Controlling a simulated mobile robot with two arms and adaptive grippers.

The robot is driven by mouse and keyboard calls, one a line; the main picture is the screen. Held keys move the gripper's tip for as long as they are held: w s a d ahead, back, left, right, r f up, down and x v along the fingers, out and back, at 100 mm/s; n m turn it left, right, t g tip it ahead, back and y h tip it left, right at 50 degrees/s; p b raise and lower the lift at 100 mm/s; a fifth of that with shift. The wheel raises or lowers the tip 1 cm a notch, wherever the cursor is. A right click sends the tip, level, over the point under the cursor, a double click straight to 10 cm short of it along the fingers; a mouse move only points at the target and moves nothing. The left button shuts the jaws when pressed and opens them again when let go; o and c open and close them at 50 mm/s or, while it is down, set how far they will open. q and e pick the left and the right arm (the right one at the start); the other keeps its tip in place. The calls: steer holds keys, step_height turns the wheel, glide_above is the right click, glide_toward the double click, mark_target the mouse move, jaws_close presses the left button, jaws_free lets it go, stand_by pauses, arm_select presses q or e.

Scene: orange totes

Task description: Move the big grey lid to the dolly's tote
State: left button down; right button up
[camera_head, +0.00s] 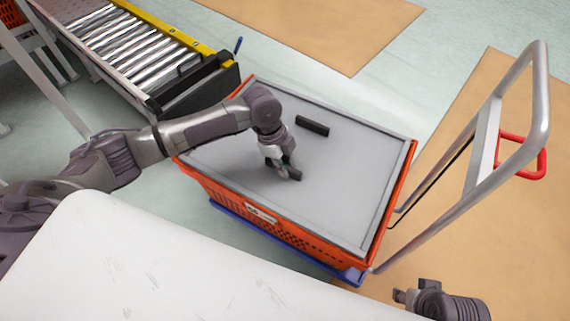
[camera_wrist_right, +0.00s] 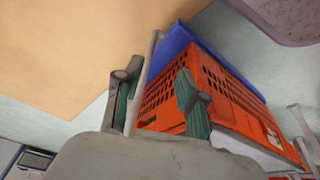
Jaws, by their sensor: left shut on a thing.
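The big grey lid (camera_head: 340,165) lies flat on top of the orange tote (camera_head: 296,235), within its rim, in the head view. It has two dark handles. My left gripper (camera_head: 287,172) is shut on the lid's nearer handle (camera_head: 295,174). The farther handle (camera_head: 312,126) is free. The tote stands on a blue dolly (camera_head: 290,243) and also shows in the right wrist view (camera_wrist_right: 232,105). My right gripper (camera_wrist_right: 158,88) has its two fingers apart, with nothing between them, away from the lid. In the head view only part of it shows at the bottom right.
A grey push handle with a red loop (camera_head: 535,155) rises at the dolly's right. A roller conveyor (camera_head: 135,45) with yellow edges stands at the upper left, close to the tote. A white surface (camera_head: 150,270) fills the near left. Open floor lies behind the tote.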

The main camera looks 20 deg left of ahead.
steer(key=shift+f, duration=0.3)
steer(key=shift+w, duration=0.1)
arm_select(q)
steer(key=shift+f, duration=0.15)
arm_select(e)
steer(key=shift+f, duration=0.35)
arm_select(q)
steer(key=c, duration=1.1)
jaws_free()
steer(key=shift+f, duration=0.1)
steer(key=shift+o, duration=0.2)
arm_select(e)
steer(key=shift+a, duration=0.1)
